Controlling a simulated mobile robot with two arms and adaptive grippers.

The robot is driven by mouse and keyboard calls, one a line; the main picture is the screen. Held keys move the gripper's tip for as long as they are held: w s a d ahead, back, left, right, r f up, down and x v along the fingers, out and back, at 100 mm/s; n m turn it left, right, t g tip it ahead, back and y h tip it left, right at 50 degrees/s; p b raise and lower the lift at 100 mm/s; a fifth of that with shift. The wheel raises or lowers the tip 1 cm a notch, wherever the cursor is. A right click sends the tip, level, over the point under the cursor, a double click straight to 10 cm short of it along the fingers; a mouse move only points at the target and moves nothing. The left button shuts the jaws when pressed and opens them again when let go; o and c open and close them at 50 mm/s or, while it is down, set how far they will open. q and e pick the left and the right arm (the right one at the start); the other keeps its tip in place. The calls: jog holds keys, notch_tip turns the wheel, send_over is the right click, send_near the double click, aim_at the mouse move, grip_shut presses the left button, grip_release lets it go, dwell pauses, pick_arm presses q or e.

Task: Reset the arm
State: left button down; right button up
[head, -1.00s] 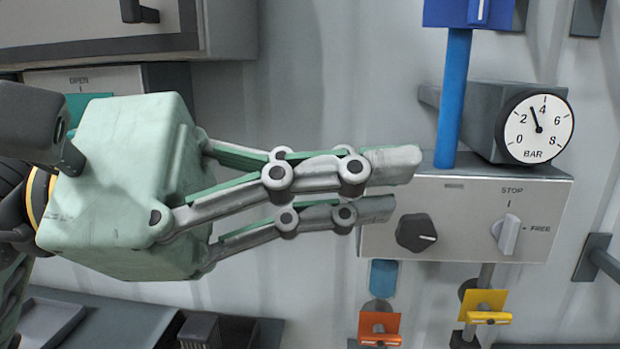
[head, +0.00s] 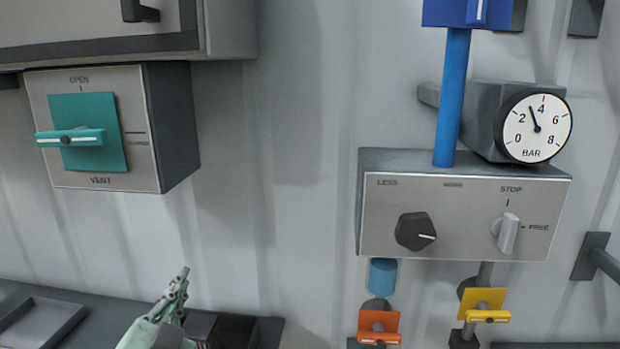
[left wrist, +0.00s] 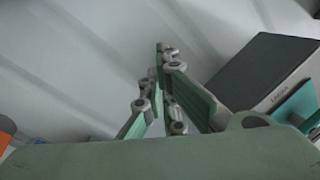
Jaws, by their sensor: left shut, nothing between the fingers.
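My left gripper (head: 183,274) shows at the bottom of the head view, left of the middle, pointing up with its fingers together and empty. In the left wrist view the fingers (left wrist: 160,50) meet at the tips against the pale wall, with nothing between them. The gripper is apart from the control panel (head: 375,190) and below the teal-handled vent box (head: 140,165). My right gripper is in neither view now.
The panel carries a black knob (head: 415,232) and a white switch (head: 506,232). A pressure gauge (head: 534,128) sits above it. An orange valve (head: 379,326) and a yellow valve (head: 484,304) are below. A grey tray (head: 40,322) lies at lower left. The wall between the boxes is clear.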

pick_arm(q)
jog(key=s+f+n+g, duration=0.1)
jog(key=s+f+g, duration=0.15)
jog(key=f, duration=0.45)
jog(key=s+f+n+g, duration=0.1)
jog(key=s+f+g, duration=0.15)
jog(key=f, duration=0.45)
jog(key=s+d+f+n+g+h, duration=0.25)
jog(key=s+f+g, duration=0.75)
jog(key=s+f, duration=1)
jog(key=s+f+g+b, duration=0.2)
jog(key=s+f+b, duration=0.1)
jog(key=f, duration=2.6)
jog(key=s+a+f+b, duration=0.1)
jog(key=s+a+f, duration=0.1)
jog(key=s+f, duration=0.6)
jog(key=s+a+f+b, duration=0.1)
jog(key=s+f, duration=0.8)
jog(key=f, duration=0.1)
jog(key=shift+a+f+g+y+b, duration=0.2)
jog(key=shift+a+g+y+b, duration=0.15)
jog(key=shift+g+y, duration=0.1)
